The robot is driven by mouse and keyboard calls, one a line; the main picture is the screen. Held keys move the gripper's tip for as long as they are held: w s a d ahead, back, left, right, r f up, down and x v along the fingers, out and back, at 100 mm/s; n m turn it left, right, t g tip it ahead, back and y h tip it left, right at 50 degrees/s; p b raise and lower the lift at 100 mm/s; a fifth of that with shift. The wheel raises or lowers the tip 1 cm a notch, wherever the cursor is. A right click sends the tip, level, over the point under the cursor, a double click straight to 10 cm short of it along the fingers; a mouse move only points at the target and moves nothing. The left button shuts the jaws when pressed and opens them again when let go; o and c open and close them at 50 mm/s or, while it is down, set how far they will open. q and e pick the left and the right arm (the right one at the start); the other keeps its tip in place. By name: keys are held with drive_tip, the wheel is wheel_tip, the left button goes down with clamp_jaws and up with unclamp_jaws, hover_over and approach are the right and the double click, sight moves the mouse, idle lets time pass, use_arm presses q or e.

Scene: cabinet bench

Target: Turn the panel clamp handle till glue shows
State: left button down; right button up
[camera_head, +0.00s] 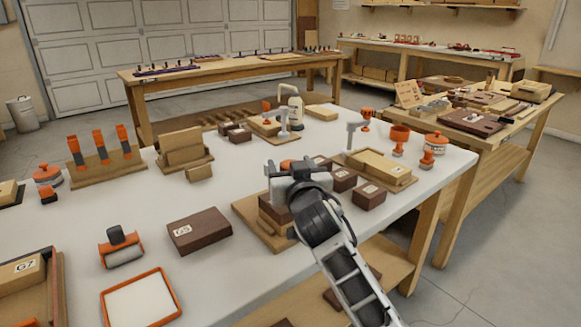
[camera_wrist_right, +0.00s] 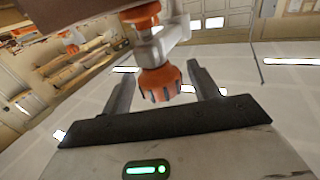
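The clamp's orange ribbed handle (camera_wrist_right: 160,84) shows in the right wrist view below a grey metal clamp body (camera_wrist_right: 176,35). My right gripper (camera_wrist_right: 163,78) is open, with one finger on each side of the handle and a visible gap to each. In the head view my right gripper (camera_head: 291,172) is over a wooden base board (camera_head: 247,212) bearing dark brown blocks. It hides most of the clamp there; a bit of orange (camera_head: 289,163) shows just behind it. No glue can be made out. My left gripper is not in view.
A loose dark block (camera_head: 199,231), a glue roller (camera_head: 122,250) and an orange-rimmed tray (camera_head: 141,300) lie on the white table to the left. Other clamps (camera_head: 283,120) and a board with light wooden blocks (camera_head: 377,168) stand behind.

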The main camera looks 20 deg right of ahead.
drive_tip(key=shift+s, duration=0.2)
drive_tip(key=s+a, duration=0.1)
drive_tip(key=s, duration=1.4)
drive_tip(key=shift+s+a, duration=0.15)
drive_tip(key=shift+s, duration=0.1)
idle(0.7)
